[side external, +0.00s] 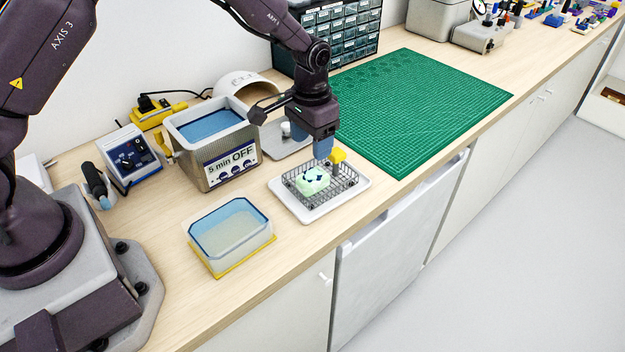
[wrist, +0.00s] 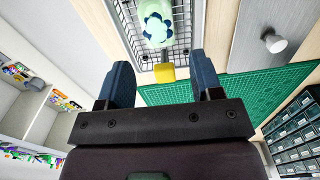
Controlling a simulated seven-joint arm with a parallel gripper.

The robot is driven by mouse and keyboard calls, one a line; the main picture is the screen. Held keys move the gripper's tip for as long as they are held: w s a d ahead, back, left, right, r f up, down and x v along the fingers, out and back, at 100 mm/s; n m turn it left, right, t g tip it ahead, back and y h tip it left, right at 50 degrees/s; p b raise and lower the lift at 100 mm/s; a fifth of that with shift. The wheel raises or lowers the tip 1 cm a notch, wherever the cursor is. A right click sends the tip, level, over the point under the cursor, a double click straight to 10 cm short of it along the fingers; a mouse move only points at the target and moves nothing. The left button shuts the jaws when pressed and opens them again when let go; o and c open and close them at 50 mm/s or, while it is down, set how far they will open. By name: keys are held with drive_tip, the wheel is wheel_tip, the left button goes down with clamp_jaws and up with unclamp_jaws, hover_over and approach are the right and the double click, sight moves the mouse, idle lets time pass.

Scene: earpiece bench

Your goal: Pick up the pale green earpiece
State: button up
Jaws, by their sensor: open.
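The pale green earpiece (side external: 312,180), a rounded block with dark blue patches on top, sits inside a grey wire basket (side external: 345,187). It also shows at the top of the wrist view (wrist: 156,22), cut off by the edge. My gripper (side external: 323,148) is open and empty, with blue fingers, above the basket's far end and its yellow tab (side external: 337,155). In the wrist view the fingers (wrist: 160,62) stand apart on either side of the yellow tab (wrist: 164,73). The earpiece lies beyond the fingertips there, not between them.
The basket rests on a white tray (side external: 284,199). A clear tub with a blue rim (side external: 232,240) stands to the front left. A metal bath marked "5 min OFF" (side external: 225,160) is behind. A green cutting mat (side external: 425,105) to the right is mostly clear.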

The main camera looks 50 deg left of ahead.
sight(314, 174)
drive_tip(key=f, duration=0.9)
drive_tip(key=shift+w+d+f, duration=0.2)
drive_tip(key=shift+f, duration=0.1)
drive_tip(key=c, duration=0.7)
drive_tip(key=shift+r, duration=0.15)
